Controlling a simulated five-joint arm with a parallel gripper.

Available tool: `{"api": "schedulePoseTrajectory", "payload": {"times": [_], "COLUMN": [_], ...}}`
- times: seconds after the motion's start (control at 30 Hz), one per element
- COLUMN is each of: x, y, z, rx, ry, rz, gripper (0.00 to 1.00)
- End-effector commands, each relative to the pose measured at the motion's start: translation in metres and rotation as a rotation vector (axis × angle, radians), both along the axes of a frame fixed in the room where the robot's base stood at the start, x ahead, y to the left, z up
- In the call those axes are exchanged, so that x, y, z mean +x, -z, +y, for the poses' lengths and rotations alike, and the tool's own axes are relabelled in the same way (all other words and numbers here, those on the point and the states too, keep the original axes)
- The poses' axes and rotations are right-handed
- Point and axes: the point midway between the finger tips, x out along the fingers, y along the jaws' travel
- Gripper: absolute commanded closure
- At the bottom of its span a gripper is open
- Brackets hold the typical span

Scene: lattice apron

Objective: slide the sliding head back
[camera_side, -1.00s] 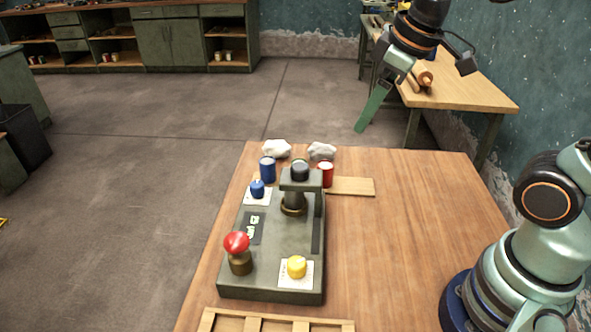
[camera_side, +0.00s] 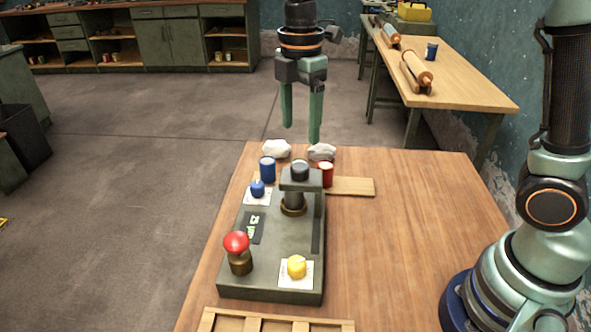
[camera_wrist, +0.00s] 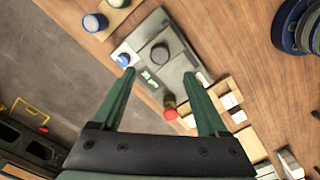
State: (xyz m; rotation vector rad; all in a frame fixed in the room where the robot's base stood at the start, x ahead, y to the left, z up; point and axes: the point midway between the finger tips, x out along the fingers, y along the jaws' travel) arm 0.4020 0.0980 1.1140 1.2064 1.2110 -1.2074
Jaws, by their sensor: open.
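In the wrist view the sliding head (camera_wrist: 160,54) shows from above, beyond my fingertips. My gripper (camera_side: 302,138) has two green fingers pointing down, spread apart with nothing between them. It hangs above the far edge of the table, higher than the head and apart from it. The fingers also frame the base in the wrist view (camera_wrist: 160,85).
The base carries a red-topped knob (camera_side: 237,243), a yellow knob (camera_side: 297,266) and a blue knob (camera_side: 257,189). A blue cup (camera_side: 267,170), a red cup (camera_side: 326,174) and two white lumps stand behind it. A wooden tray (camera_side: 280,325) lies in front.

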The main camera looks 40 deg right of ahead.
Motion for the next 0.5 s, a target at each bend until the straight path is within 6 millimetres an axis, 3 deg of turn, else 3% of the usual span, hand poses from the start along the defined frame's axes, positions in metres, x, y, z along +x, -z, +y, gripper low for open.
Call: {"api": "schedulePoseTrajectory", "payload": {"times": [0.3,0.5], "x": [-0.001,0.0], "y": [0.062,0.084], "z": [-0.001,0.0], "rx": [-0.001,0.0], "ry": [0.002,0.003], "rz": [0.004,0.002], "gripper": [0.23,0.23]}}
